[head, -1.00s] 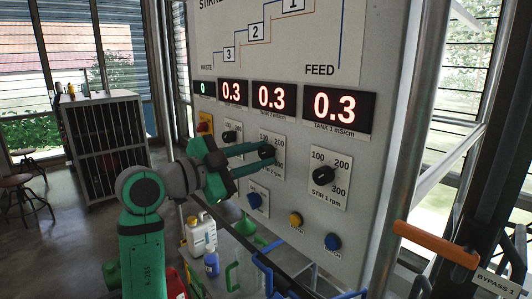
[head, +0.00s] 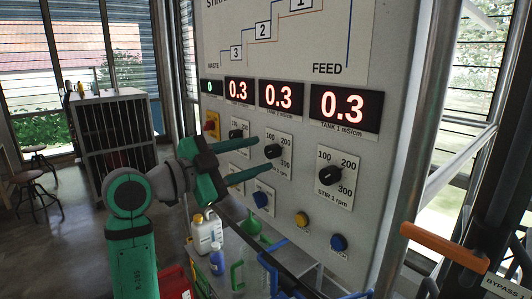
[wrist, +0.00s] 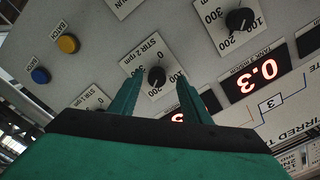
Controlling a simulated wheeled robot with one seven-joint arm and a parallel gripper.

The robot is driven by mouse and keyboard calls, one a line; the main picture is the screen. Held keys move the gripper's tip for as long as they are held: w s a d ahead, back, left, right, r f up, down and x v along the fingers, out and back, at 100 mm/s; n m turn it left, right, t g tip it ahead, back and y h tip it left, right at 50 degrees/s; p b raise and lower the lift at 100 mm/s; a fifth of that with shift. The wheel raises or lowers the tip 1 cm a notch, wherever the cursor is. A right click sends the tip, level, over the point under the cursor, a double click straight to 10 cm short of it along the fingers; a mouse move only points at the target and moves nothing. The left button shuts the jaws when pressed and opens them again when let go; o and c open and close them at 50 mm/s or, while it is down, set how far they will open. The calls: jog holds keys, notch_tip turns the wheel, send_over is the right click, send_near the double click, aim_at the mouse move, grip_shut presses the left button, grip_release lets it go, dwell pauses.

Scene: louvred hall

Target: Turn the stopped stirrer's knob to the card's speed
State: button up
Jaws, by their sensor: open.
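The stirrer knobs are black dials on white scale plates on the grey panel. The middle knob (head: 273,151) belongs to the plate marked STIR 2 rpm in the wrist view, where the knob (wrist: 157,76) lies ahead between the fingertips. My gripper (head: 262,170) is open, its green fingers pointing at this plate from below left and apart from the knob. The STIR 1 knob (head: 329,175) is to the right, a third knob (head: 236,133) to the left. The pointer settings are too small to read surely. I cannot make out a speed card.
Red displays (head: 343,107) reading 0.3 sit above the knobs, with a small green display (head: 210,87) at left. Blue and yellow buttons (head: 302,219) lie below. Bottles (head: 206,232) and a green funnel stand under the panel. An orange handle (head: 444,246) sticks out at right.

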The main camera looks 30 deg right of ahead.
aim_at(269, 154)
jog(key=s+a, duration=0.1)
jog(key=a, duration=0.7)
jog(key=shift+a, duration=0.1)
jog(key=d+n, duration=0.2)
jog(key=d, duration=0.1)
jog(key=d+n, duration=0.6)
jog(key=d, duration=0.1)
jog(key=shift+w, duration=0.3)
jog(key=shift+d, duration=0.55)
jog(key=c, duration=1)
